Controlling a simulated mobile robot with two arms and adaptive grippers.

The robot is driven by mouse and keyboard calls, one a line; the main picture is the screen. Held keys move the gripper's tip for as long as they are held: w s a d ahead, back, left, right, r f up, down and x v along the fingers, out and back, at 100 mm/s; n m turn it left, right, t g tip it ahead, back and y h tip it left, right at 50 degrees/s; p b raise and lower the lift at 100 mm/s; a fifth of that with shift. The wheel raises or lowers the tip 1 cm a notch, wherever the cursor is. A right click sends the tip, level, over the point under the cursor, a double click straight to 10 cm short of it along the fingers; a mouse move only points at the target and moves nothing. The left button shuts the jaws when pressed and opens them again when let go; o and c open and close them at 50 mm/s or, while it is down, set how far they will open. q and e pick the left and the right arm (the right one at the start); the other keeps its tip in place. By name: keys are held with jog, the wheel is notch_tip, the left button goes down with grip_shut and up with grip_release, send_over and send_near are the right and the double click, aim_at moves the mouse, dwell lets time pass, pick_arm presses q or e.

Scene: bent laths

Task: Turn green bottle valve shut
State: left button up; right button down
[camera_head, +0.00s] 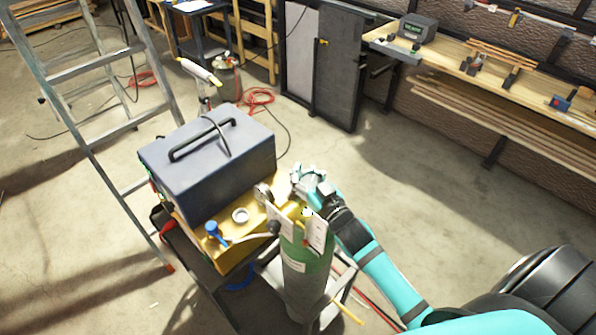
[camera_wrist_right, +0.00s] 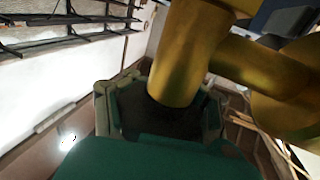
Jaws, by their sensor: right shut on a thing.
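The green bottle (camera_head: 303,268) stands upright on a cart, with pale labels near its top. Brass fittings and a round gauge (camera_head: 262,192) show at its top. My right gripper (camera_head: 312,181) is at the top of the bottle, just behind the fittings, and is shut on the valve; its fingertips and the valve's handle are mostly hidden in the head view. In the right wrist view, a large brass valve body (camera_wrist_right: 182,60) fills the upper middle, close to the camera, its lower end against a dark part. My left gripper is not in view.
A dark blue box (camera_head: 207,150) with a handle sits on a yellow case (camera_head: 240,262) left of the bottle. A ladder (camera_head: 95,145) stands at the left. A workbench (camera_head: 480,75) runs along the right wall.

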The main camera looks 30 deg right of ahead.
aim_at(311, 186)
jog(key=shift+s+d+f, duration=0.1)
jog(key=shift+f, duration=0.2)
jog(key=c, duration=1.8)
grip_release()
jog(key=o, duration=0.7)
jog(key=shift+s+d+r, duration=0.1)
jog(key=shift+s+r, duration=0.15)
jog(key=shift+s, duration=0.15)
jog(key=shift+o, duration=0.9)
jog(key=shift+w, duration=0.3)
jog(key=shift+s+d, duration=0.15)
jog(key=shift+s, duration=1.75)
jog(key=shift+s+d, duration=0.1)
jog(key=shift+s, duration=1.8)
